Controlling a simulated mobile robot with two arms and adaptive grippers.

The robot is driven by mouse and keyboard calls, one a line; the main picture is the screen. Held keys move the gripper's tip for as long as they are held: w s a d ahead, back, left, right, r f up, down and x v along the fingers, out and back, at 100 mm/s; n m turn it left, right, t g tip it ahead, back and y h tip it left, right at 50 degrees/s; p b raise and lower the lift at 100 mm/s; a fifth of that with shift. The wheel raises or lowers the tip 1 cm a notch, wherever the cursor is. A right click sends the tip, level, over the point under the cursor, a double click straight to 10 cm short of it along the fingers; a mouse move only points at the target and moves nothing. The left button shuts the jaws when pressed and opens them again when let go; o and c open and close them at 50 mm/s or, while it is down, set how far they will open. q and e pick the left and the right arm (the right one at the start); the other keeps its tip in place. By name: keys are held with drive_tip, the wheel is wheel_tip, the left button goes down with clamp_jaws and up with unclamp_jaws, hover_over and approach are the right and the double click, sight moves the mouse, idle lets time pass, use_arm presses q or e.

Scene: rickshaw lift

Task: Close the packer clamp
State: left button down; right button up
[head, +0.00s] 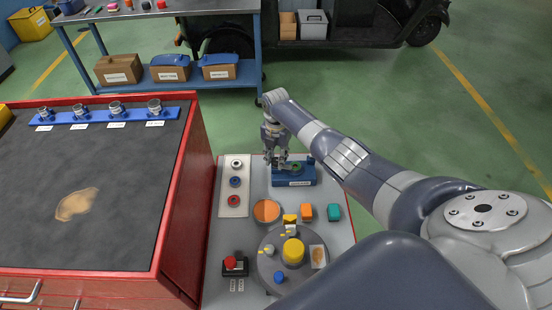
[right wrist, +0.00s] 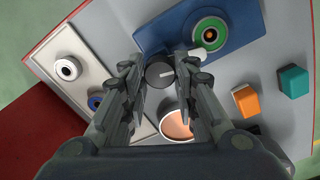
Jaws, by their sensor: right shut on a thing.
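A blue block (head: 294,180) with a small label on its front stands at the far end of the grey bench top; I take it for the packer clamp. In the right wrist view the blue block (right wrist: 226,46) carries a green and dark ring (right wrist: 209,34) with an orange centre. My right gripper (head: 276,160) points down at the block's left part. In the right wrist view its fingers (right wrist: 167,72) are shut on a dark round knob (right wrist: 159,75) with a pale mark. The fingers hide part of the knob's sides. My left gripper is not in view.
A pale tray (head: 233,207) with several rings lies left of the block. An orange disc (head: 266,210), orange block (head: 307,211) and teal block (head: 334,212) lie nearer. A round turntable (head: 268,268) and red button (head: 231,262) are nearest. A red-edged cabinet (head: 180,190) stands left.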

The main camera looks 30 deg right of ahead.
sight(276, 161)
drive_tip(key=shift+f+n, duration=0.1)
drive_tip(key=shift+n, duration=1.1)
drive_tip(key=shift+n+b, duration=0.3)
drive_tip(key=o, duration=1.1)
drive_tip(key=shift+r, duration=0.45)
wheel_tip(276, 161, up, 11)
drive_tip(key=shift+r, duration=0.1)
